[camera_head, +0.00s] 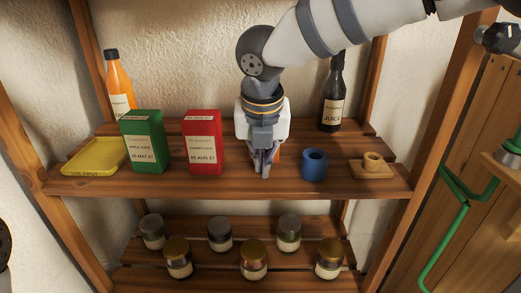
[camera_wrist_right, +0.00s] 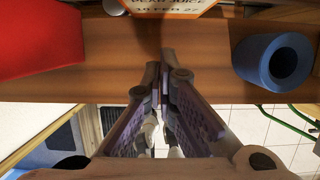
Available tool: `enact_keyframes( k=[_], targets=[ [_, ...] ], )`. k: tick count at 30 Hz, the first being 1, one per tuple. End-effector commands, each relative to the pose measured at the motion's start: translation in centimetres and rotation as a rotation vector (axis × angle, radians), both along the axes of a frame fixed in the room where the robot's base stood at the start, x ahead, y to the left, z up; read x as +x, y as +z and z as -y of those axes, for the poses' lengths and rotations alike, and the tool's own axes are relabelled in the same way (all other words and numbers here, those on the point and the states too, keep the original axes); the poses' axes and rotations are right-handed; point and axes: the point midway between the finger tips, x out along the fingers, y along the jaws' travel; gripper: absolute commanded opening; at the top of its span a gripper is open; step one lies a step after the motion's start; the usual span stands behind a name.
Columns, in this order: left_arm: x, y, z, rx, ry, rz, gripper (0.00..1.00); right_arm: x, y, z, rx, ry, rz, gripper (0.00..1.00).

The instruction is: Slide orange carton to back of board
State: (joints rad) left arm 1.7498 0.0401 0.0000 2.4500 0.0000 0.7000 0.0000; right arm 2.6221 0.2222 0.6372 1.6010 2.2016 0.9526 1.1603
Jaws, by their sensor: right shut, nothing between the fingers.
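The orange carton (camera_wrist_right: 165,6) shows in part at the top of the right wrist view, with a white pear juice label. In the head view only an orange sliver (camera_head: 277,155) of it shows behind my right gripper, which hides the rest. The board is the upper wooden shelf (camera_head: 235,184). My right gripper (camera_head: 263,170) points down over the shelf's front part, shut and empty. My left gripper is not in view.
Left of my gripper stand a red carton (camera_head: 204,145), a green carton (camera_head: 143,142) and a yellow tray (camera_head: 95,157). Bottles stand at the back; several jars fill the lower shelf.

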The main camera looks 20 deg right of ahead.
Motion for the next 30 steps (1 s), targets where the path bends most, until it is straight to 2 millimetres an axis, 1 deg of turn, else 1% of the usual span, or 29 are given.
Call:
enact_keyframes(
  k=[1, 3, 6, 17, 19, 20, 23, 27, 30],
  targets=[
    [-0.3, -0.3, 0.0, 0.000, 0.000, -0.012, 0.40, 0.7, -0.4, 0.2, 0.001, -0.002, -0.006, 0.00],
    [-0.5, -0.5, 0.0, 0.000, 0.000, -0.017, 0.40, 1.5, -0.3, 0.4, 0.001, -0.001, -0.005, 0.00],
    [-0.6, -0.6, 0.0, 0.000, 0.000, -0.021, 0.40, 2.2, -0.2, 0.6, -0.001, 0.000, -0.004, 0.00],
    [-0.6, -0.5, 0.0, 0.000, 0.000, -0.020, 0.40, 2.5, 0.1, 0.7, -0.001, 0.002, -0.001, 0.00],
    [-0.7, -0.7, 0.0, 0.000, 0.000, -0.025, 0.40, 2.9, -0.1, 0.8, 0.000, 0.002, -0.002, 0.00],
    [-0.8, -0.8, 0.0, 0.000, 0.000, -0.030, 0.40, 3.2, -0.2, 0.8, 0.000, 0.002, -0.003, 0.00],
    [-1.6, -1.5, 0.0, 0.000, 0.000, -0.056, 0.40, 5.4, -0.7, 1.4, 0.003, -0.001, -0.009, 0.00],
    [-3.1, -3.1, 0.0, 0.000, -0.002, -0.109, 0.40, 9.3, -1.3, 2.5, 0.002, -0.002, -0.013, 0.00],
    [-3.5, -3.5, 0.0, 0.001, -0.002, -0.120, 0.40, 11.0, -0.8, 3.1, 0.001, 0.000, -0.010, 0.00]
  ],
)
